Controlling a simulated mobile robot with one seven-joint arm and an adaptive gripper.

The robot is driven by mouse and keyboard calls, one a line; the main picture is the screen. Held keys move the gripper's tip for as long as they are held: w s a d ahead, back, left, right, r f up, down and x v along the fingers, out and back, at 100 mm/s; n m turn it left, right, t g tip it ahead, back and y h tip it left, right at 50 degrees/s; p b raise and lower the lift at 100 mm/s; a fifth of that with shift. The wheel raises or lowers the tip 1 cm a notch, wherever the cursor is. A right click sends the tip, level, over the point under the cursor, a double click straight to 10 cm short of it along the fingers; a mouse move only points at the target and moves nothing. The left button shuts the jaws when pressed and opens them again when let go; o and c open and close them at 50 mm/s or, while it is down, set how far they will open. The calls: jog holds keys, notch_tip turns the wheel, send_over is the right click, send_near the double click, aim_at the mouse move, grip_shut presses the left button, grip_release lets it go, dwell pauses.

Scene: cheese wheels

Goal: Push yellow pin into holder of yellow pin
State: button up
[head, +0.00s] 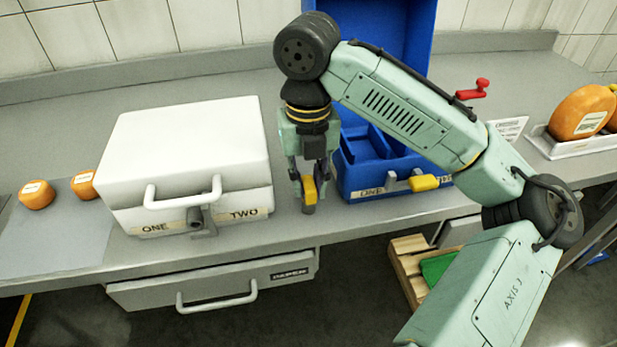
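I cannot tell how deep the pin sits.
The white box (190,135) labelled ONE and TWO stands left. The blue box (360,195) has its lid up behind my arm. A red crank-shaped piece (473,90) is behind the arm. Orange cheeses (37,194) lie far left. A drawer (213,285) and the bench edge are in front.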

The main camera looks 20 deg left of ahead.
aim_at(308, 183)
jog(key=o, duration=0.4)
jog(key=shift+r, duration=0.15)
notch_tip(308, 183, up, 12)
jog(key=shift+f, duration=0.1)
dwell(0.3)
dwell(0.4)
